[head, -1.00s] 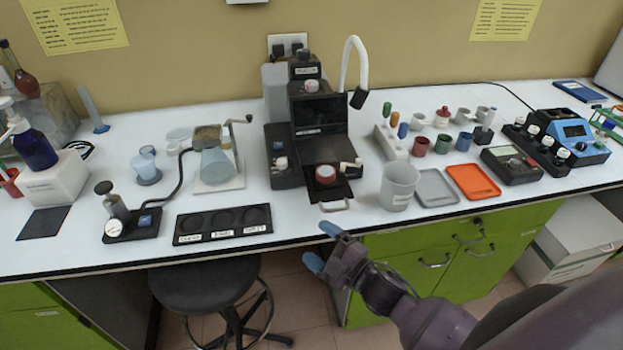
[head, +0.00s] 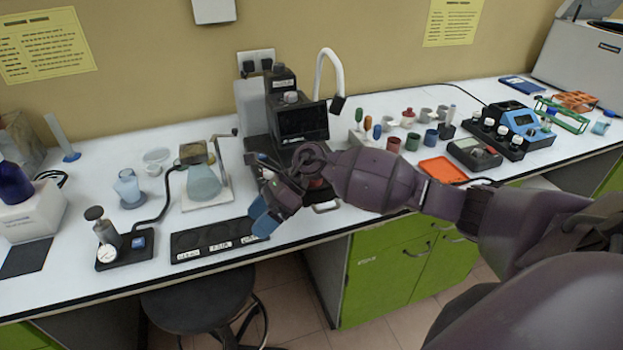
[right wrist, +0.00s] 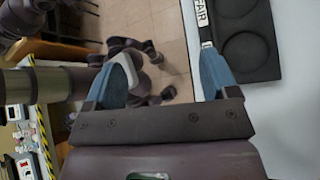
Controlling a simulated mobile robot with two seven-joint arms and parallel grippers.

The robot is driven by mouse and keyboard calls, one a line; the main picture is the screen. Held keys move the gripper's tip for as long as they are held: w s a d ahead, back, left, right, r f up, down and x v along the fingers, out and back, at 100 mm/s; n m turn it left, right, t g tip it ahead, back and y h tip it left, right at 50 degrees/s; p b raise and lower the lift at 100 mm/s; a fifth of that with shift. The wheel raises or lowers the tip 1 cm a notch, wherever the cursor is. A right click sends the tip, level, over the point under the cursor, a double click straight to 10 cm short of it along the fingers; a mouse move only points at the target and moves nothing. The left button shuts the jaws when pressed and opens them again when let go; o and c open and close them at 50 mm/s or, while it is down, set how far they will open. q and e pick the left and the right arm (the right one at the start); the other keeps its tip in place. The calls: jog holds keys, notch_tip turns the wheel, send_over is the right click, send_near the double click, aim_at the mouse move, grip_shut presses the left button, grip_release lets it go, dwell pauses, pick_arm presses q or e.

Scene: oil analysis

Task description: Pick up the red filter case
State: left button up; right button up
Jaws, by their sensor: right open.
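A round red item (head: 317,184), possibly the filter case, sits low at the front of the black machine (head: 301,122). My right arm and gripper hide most of it in the head view. My right gripper (head: 262,215) is open and empty, in front of and left of it, near the table's front edge and the black slotted tray (head: 190,244). In the right wrist view, my right gripper's blue fingertips (right wrist: 168,68) are apart with nothing between them, and the tray (right wrist: 266,73) is at the upper right. My left gripper is not in view.
A flask (head: 203,182) on a stand and a small gauge device (head: 138,240) stand to the left. Small cups, including a red one (head: 393,145), and an orange tray (head: 443,169) are on the right. A stool (head: 205,302) is below the table edge.

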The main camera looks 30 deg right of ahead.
jog(key=w+d+r+n+h, duration=0.2)
jog(key=w+d+r+h, duration=0.25)
jog(key=d, duration=0.45)
jog(key=w+d+r+n+h, duration=0.3)
jog(key=d+r+h, duration=0.3)
jog(key=d, duration=0.3)
notch_tip(320, 180, down, 5)
jog(key=shift+s+d+f+p, duration=0.1)
jog(key=shift+s+f+p, duration=0.05)
jog(key=shift+p, duration=0.15)
jog(key=f, duration=0.4)
jog(key=shift+s+f+p, duration=0.1)
jog(key=shift+s+p, duration=0.1)
jog(key=shift+p, duration=0.2)
jog(key=shift+d+f, duration=0.1)
jog(key=shift+f, duration=0.45)
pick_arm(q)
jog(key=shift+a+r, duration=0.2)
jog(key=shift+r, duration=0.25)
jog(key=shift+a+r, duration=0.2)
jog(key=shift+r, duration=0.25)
pick_arm(e)
jog(key=c, duration=0.9)
jog(key=shift+c, duration=0.6)
